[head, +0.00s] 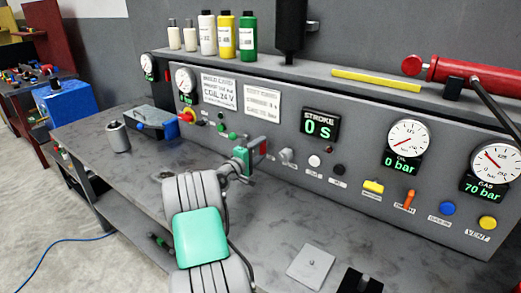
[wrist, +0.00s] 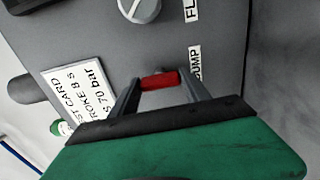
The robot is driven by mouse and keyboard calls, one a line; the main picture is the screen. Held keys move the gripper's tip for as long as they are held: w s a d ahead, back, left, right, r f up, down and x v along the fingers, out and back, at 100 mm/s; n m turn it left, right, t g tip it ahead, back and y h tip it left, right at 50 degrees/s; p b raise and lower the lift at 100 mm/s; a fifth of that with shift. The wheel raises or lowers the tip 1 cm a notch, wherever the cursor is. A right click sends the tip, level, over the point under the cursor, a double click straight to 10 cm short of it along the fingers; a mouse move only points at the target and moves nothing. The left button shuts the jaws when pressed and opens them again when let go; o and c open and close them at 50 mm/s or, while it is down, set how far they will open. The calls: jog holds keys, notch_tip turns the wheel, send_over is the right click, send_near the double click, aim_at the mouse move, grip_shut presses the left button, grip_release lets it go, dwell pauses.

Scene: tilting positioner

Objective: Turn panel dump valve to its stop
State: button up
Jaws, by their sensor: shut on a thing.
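The panel dump valve shows as a short red handle (wrist: 160,80) beside a label reading "DUMP" (wrist: 195,64) in the wrist view. My gripper (wrist: 161,84) is shut on this red handle, with one grey finger at each end. In the head view my gripper (head: 257,148) is at the front of the grey panel (head: 330,178), and a bit of the red handle (head: 264,147) shows at its tip. The valve's body and stop are hidden or cannot be made out.
A grey knob (wrist: 140,8) sits close to the dump valve. Digital displays read "STROKE 0 S" (head: 320,126), "OIL 0 bar" (head: 402,161) and "GAS 70 bar" (head: 484,185). A metal cylinder (head: 118,137) stands on the bench (head: 150,172). Bottles (head: 226,34) stand on the panel's top.

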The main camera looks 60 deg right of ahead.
jog(key=o, duration=1.4)
jog(key=a, duration=0.2)
jog(key=a+b, duration=0.1)
jog(key=a, duration=0.2)
jog(key=w+a, duration=0.1)
jog(key=a, duration=0.1)
jog(key=shift+w+a, duration=0.1)
jog(key=shift+a, duration=0.3)
jog(key=w+a+f+t+y, duration=0.1)
jog(key=w+a+t+y, duration=0.2)
jog(key=a, duration=0.6)
jog(key=w+a+f+m+t+y, duration=0.1)
jog(key=w+a+t+y, duration=0.3)
jog(key=a, duration=0.6)
jog(key=w+a+f+y, duration=0.1)
jog(key=w+a+y, duration=0.2)
jog(key=w+a, duration=0.45)
jog(key=s+a+f+n+y, duration=0.1)
jog(key=s+a, duration=0.4)
jog(key=a, duration=0.5)
jog(key=s+a+f+n+y, duration=0.1)
jog(key=s+a+y, duration=0.3)
jog(key=a, duration=0.7)
jog(key=s+a+f+g+y, duration=0.1)
jog(key=s+a, duration=0.4)
jog(key=a, duration=0.5)
jog(key=shift+s+a+n+y, duration=0.25)
jog(key=shift+s+n+y, duration=0.15)
jog(key=shift+y, duration=0.5)
